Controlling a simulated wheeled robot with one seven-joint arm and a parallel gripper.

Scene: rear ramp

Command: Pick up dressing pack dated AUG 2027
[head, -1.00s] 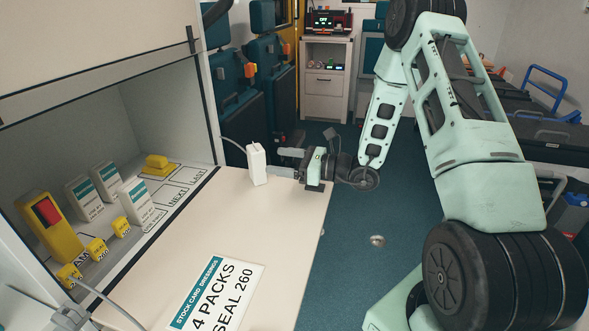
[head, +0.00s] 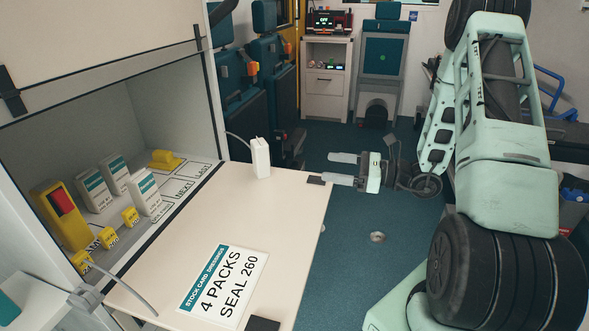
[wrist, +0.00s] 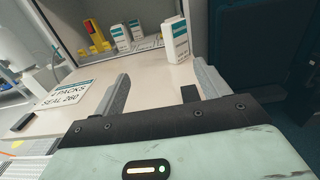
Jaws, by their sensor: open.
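A white dressing pack (head: 260,158) stands upright on the cream table near its far edge; its teal-banded label shows in the wrist view (wrist: 180,45). Three more white and teal packs stand in the cabinet: rear left (head: 92,190), rear middle (head: 117,175) and front right (head: 146,193). I cannot read a date on any of them. My gripper (head: 319,168) is open and empty, right of the lone pack and clear of it, at the table's right edge. In the wrist view its fingers (wrist: 162,74) point toward the table, with the pack beyond them.
The cabinet also holds a yellow device (head: 62,215), several small yellow tags and a yellow block (head: 166,160). A stock card (head: 222,283) lies on the table (head: 285,215). A small black block (head: 315,180) sits at the right edge, another (head: 262,324) at the front. The table middle is clear.

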